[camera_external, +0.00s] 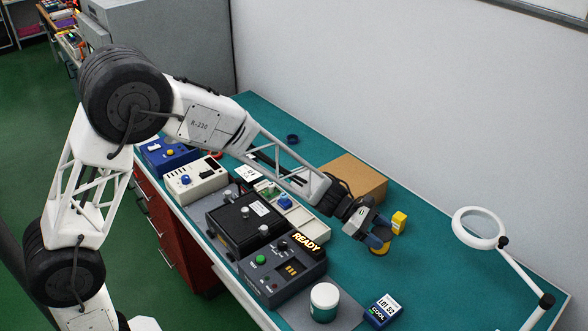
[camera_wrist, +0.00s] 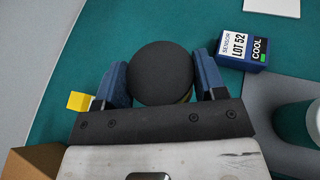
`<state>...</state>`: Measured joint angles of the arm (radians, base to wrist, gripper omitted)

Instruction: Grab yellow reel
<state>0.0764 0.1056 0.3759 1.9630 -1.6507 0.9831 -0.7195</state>
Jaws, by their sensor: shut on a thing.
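The yellow reel (camera_external: 379,250) is at the tip of my gripper (camera_external: 376,241), over the right part of the teal bench. In the wrist view the reel (camera_wrist: 161,72) shows a dark round top face, with a little yellow at its lower right edge. My gripper's blue fingers stand on either side of it, shut on it. Part of the reel is hidden by the gripper. I cannot tell whether its underside touches the bench.
A small yellow block (camera_external: 399,222) stands just behind the gripper. A cardboard box (camera_external: 357,179), a READY tester (camera_external: 282,269), a white-lidded jar (camera_external: 324,301), a LOT 52 box (camera_external: 383,311) and a ring lamp (camera_external: 480,228) are around. Bench between gripper and lamp is clear.

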